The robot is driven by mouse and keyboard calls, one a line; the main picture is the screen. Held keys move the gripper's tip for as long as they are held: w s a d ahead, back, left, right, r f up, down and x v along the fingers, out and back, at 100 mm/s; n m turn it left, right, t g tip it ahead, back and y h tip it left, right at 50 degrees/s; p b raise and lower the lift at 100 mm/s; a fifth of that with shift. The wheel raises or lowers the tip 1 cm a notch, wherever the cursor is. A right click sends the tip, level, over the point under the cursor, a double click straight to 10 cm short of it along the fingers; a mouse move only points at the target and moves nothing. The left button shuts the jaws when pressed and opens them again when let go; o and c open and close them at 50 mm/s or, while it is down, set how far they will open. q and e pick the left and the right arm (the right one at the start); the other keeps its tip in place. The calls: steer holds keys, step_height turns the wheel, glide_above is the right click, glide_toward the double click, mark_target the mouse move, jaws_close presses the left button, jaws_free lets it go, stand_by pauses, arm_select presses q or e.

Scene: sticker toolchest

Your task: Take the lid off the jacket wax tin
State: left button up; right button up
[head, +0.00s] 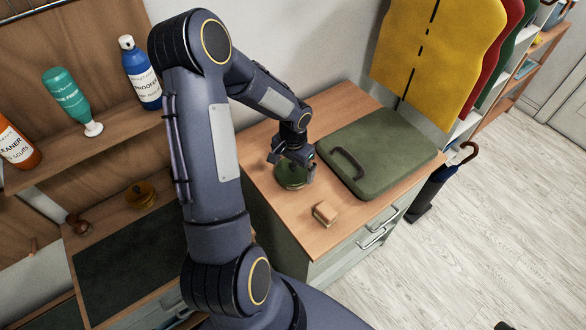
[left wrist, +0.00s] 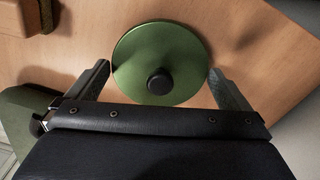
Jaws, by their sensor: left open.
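The jacket wax tin is round and green and stands on the wooden top of a grey drawer cabinet. Its green lid (left wrist: 160,55) with a black central knob (left wrist: 159,82) faces the camera in the left wrist view. In the head view the tin (head: 291,176) is partly hidden by my left gripper (head: 291,172). My left gripper is open, with one finger on each side of the tin's near edge in the left wrist view. Nothing is gripped. I cannot tell whether the fingers touch the lid. My right gripper is not seen.
A brush or sponge block (head: 325,212) lies in front of the tin. A green case (head: 385,150) with a dark handle lies to its right. Bottles (head: 142,75) stand on a shelf at the left. Bare wood (head: 340,110) lies behind the tin.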

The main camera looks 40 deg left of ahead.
arm_select(q)
steer(key=shift+c, duration=0.3)
steer(key=c, duration=0.5)
